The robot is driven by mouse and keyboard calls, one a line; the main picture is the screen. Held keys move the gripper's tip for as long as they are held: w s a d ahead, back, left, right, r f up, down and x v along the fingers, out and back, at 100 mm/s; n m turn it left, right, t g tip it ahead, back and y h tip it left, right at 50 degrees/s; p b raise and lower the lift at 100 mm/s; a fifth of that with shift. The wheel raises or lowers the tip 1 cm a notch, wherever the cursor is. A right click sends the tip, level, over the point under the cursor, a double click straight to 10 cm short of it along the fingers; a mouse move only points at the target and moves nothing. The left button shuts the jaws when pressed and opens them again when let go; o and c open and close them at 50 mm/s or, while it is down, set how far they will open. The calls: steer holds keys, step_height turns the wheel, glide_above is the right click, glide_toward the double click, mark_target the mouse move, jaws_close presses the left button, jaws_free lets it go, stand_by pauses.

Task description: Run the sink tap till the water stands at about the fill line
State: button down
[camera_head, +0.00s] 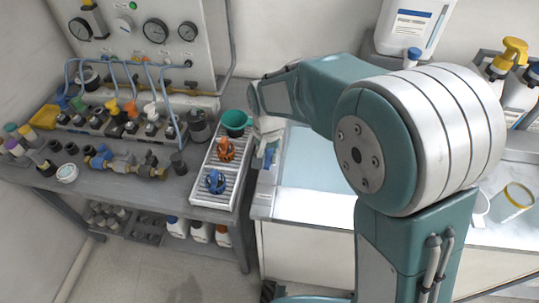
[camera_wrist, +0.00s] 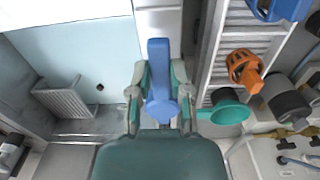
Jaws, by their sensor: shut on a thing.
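A blue lever handle (camera_wrist: 158,55), apparently the sink tap's, stands between the fingers of my gripper (camera_wrist: 160,88) in the wrist view. The gripper is shut on it. In the head view my gripper (camera_head: 268,135) is at the left edge of the sink, partly hidden by my arm, and a bit of blue (camera_head: 268,159) shows below it. The pale blue sink basin (camera_head: 310,165) lies to its right. The wrist view shows the basin floor (camera_wrist: 105,55) with a dark drain hole. I cannot make out the spout, a water stream, the water level or the fill line.
A slotted rack (camera_head: 222,190) left of the sink holds a green funnel (camera_head: 236,121), an orange part (camera_head: 226,149) and a blue part (camera_head: 216,181). A ribbed grey piece (camera_wrist: 62,98) is at the basin. Bottles (camera_head: 512,75) and a clear beaker (camera_head: 516,199) stand right.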

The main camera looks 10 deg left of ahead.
mark_target(267, 158)
steer(key=shift+s+f, duration=0.1)
steer(key=c, duration=0.6)
jaws_free()
steer(key=shift+a, duration=0.15)
steer(key=shift+o, duration=0.2)
step_height(267, 158, up, 12)
steer(key=s+d+r+t, duration=0.2)
steer(key=s+d, duration=0.6)
steer(key=d, duration=0.4)
steer(key=s+d+r+t, duration=0.1)
steer(key=s+d+t, duration=0.2)
steer(key=s+d, duration=0.6)
steer(key=d, duration=0.3)
steer(key=shift+r+t, duration=0.3)
steer(key=shift+r, duration=0.1)
